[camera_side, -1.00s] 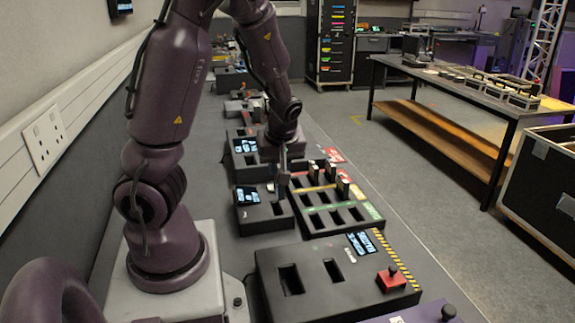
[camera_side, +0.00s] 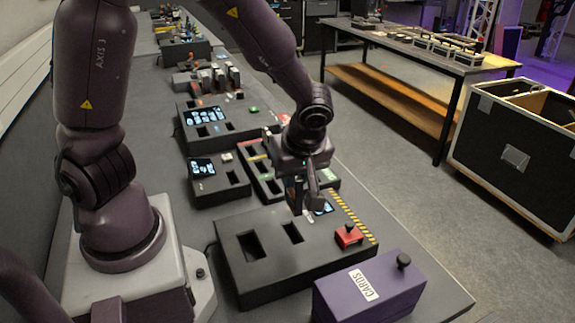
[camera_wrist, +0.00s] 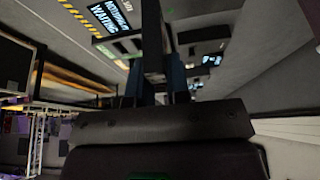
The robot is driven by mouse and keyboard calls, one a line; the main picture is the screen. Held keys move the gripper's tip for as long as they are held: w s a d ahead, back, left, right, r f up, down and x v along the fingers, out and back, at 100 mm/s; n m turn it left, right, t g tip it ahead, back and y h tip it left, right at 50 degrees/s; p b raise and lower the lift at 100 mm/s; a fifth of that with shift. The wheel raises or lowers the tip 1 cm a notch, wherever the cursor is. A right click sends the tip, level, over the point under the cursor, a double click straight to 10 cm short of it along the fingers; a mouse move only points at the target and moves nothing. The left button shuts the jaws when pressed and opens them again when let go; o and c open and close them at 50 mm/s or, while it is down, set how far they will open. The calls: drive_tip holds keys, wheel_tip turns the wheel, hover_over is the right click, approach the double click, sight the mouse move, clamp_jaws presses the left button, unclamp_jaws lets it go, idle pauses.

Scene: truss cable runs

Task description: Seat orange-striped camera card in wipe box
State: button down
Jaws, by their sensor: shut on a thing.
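My gripper (camera_side: 303,185) is shut on a dark card and hangs over the far edge of a large black box (camera_side: 262,275), which looks like the wipe box. The card (camera_wrist: 152,35) shows as a dark upright piece between the blue fingers in the wrist view; no orange stripe can be made out on it. The box has two rectangular slots, a wider left slot (camera_side: 250,245) and a narrower right slot (camera_side: 292,232). Both slots look empty. The card is behind and above the right slot, apart from both. A display (camera_wrist: 113,17) on the box reads "NOTHING WAITING".
A red button block (camera_side: 348,237) and a yellow-black stripe (camera_side: 352,215) are on the box's right side. A purple "CARDS" box (camera_side: 370,292) stands in front right. Behind are a small black box with a screen (camera_side: 217,183) and a slotted tray (camera_side: 262,180), partly hidden by my gripper.

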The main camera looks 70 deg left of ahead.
sight(293, 212)
drive_tip(key=shift+f, duration=3.1)
drive_tip(key=shift+f, duration=1.7)
idle(0.6)
drive_tip(key=c, duration=0.7)
unclamp_jaws()
drive_tip(key=shift+r, duration=0.15)
drive_tip(key=shift+r, duration=3.65)
